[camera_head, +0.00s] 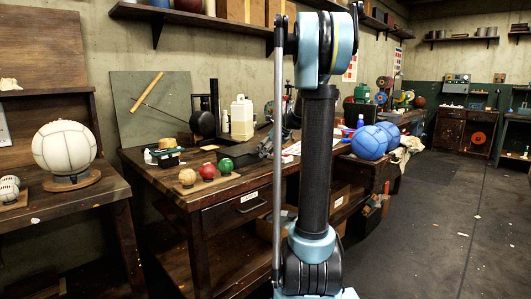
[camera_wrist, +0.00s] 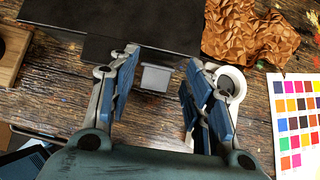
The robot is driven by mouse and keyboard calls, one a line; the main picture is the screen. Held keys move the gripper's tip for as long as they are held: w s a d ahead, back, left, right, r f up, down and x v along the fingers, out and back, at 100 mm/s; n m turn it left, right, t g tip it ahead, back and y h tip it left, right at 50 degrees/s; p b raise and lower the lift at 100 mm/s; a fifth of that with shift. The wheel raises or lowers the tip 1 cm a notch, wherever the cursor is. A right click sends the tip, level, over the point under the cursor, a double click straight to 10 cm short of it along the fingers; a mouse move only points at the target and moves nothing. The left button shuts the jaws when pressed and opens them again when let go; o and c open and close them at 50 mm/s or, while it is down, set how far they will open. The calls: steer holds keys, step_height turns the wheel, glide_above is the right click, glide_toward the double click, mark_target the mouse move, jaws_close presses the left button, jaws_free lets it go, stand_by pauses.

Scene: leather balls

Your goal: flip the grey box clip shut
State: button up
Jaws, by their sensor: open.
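In the wrist view a dark box (camera_wrist: 100,18) lies on the worn wooden bench top at the upper left. A small grey clip (camera_wrist: 155,79) sticks out from its near edge, over the wood. My gripper (camera_wrist: 161,62) is open, with one blue-padded finger on each side of the clip. There is a visible gap to the clip on both sides, and nothing is held. I cannot tell the height of the fingertips above the bench. In the head view my arm stands in front of part of the workbench (camera_head: 247,185), and I cannot make out the clip there.
Right of my gripper are a white ring-shaped roll (camera_wrist: 238,78), crumpled brown paper (camera_wrist: 250,38) and a colour chart (camera_wrist: 297,110). The roll is close to the right finger. A wooden block (camera_wrist: 9,52) lies at the left. Blue balls (camera_head: 368,143) are behind my arm.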

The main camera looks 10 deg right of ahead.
steer(key=v, duration=0.8)
stand_by(0.4)
steer(key=shift+f, duration=0.1)
steer(key=shift+c, duration=1.4)
steer(key=s+d+f+t+y, duration=0.2)
steer(key=d+f+t+y, duration=0.15)
steer(key=f, duration=0.35)
steer(key=s+d+f+t+y, duration=0.15)
steer(key=s+d+t, duration=0.25)
steer(key=s, duration=0.5)
steer(key=shift+y, duration=0.3)
steer(key=x, duration=1.7)
steer(key=shift+w+d+r, duration=0.1)
steer(key=shift+r, duration=0.3)
